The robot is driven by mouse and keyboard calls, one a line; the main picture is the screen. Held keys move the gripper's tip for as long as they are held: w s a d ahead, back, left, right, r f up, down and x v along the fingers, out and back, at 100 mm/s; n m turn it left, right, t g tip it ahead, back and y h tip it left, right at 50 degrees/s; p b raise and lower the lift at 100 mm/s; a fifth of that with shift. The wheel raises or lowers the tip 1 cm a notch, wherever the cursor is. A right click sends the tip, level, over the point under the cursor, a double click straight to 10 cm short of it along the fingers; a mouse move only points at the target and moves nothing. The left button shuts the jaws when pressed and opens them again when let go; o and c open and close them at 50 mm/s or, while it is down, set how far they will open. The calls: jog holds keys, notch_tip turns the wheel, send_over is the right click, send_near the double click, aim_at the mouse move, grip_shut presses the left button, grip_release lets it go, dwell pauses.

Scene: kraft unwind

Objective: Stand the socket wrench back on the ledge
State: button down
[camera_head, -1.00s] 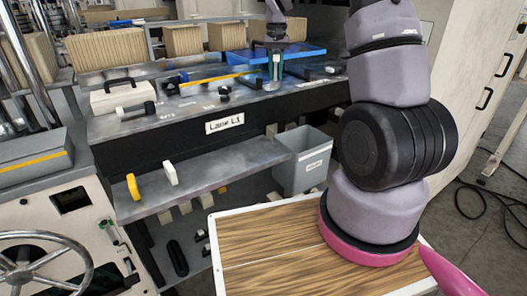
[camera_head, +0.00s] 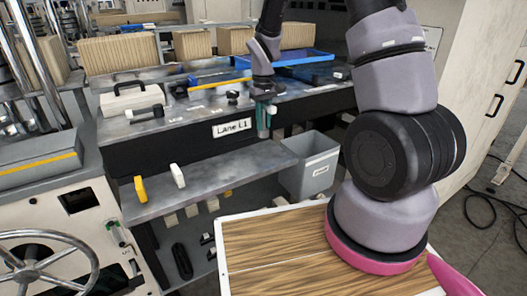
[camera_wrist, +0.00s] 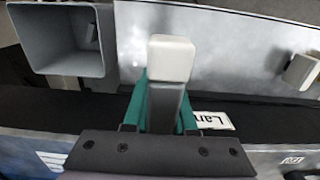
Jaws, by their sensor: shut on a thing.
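My gripper (camera_head: 264,122) has green fingers and is shut on the socket wrench, a grey shaft with a pale block-shaped end (camera_wrist: 171,58) in the wrist view. In the head view the wrench (camera_head: 264,130) is small and partly hidden by the fingers. It hangs in front of the upper bench's front face, just right of the "Lane L1" label, above the right part of the grey ledge (camera_head: 225,178). The ledge also shows in the wrist view (camera_wrist: 235,45). The wrench looks apart from the ledge, though the exact gap is unclear.
A yellow piece (camera_head: 140,188) and a white piece (camera_head: 177,175) stand on the ledge's left part. A grey bin (camera_head: 312,165) is close at the ledge's right end. The black bench face (camera_head: 165,155) rises behind the ledge. The ledge's middle and right are clear.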

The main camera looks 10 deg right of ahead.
notch_tip(320, 180, down, 8)
jog(key=shift+f, duration=0.15)
dwell(0.3)
jog(key=shift+f, duration=0.1)
jog(key=c, duration=0.7)
grip_release()
